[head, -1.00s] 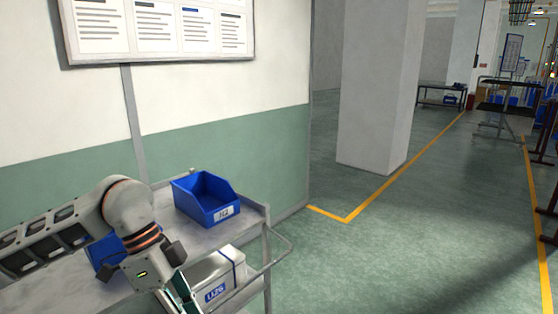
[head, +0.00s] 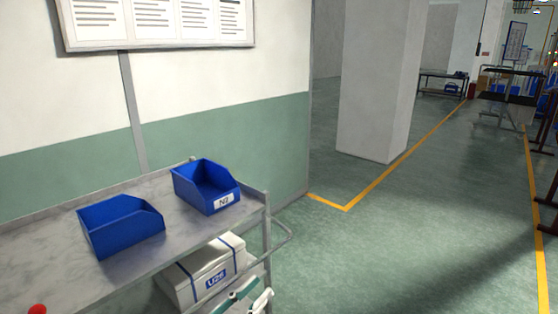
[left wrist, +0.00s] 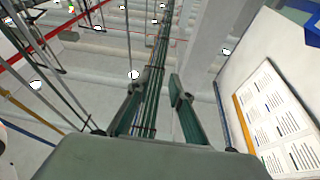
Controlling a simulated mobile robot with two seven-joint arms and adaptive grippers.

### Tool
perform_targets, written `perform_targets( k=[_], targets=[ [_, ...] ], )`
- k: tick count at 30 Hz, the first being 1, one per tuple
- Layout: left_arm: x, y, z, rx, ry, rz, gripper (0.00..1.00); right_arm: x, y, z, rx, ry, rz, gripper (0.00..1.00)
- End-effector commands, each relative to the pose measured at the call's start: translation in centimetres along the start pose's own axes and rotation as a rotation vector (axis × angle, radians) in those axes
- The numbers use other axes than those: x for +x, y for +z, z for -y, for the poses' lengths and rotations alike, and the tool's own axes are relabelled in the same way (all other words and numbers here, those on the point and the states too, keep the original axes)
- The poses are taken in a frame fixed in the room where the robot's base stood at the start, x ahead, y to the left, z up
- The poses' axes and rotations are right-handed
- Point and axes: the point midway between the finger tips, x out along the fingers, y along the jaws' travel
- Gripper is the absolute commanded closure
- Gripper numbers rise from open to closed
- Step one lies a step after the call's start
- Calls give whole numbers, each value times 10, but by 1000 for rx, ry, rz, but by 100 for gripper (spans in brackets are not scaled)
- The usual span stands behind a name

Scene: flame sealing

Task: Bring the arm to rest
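My left gripper (head: 252,292) shows only in part at the bottom edge of the head view, in front of the cart's lower right end. Its green fingers point up and the rest of it is below the frame. In the left wrist view the two fingers of my left gripper (left wrist: 158,95) stand apart with nothing between them, the ceiling behind them. My left arm's links are out of the head view. My right gripper is in neither view.
A grey cart (head: 65,265) stands along the wall with two blue bins, one at left (head: 122,228) and one at right (head: 206,188). A white box (head: 205,272) sits on its lower shelf. A red round thing (head: 38,309) shows at lower left.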

Motion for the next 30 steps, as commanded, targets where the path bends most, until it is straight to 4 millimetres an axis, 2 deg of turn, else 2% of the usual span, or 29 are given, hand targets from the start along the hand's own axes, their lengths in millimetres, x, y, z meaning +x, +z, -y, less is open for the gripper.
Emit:
perform_targets(
  k=[1,3,5,6,9,12,16,18,21,30],
  targets=[
    [-21,27,11,-8,-101,72,79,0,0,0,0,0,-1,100],
    [-52,62,25,1,-218,183,79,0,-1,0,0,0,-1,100],
    [-82,91,31,7,-297,285,79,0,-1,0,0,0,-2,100],
    [-103,109,33,8,-341,354,79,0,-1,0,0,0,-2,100],
    [-158,151,30,8,-421,529,79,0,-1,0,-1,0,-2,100],
    [-211,185,18,1,-465,692,79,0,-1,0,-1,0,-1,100],
    [-265,212,-1,-11,-482,854,79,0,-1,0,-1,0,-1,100],
    [-285,220,-9,-17,-483,911,79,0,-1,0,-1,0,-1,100],
    [-301,227,-16,-23,-481,958,79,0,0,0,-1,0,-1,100],
    [-306,229,-19,-23,-478,973,79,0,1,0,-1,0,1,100]
  ],
)
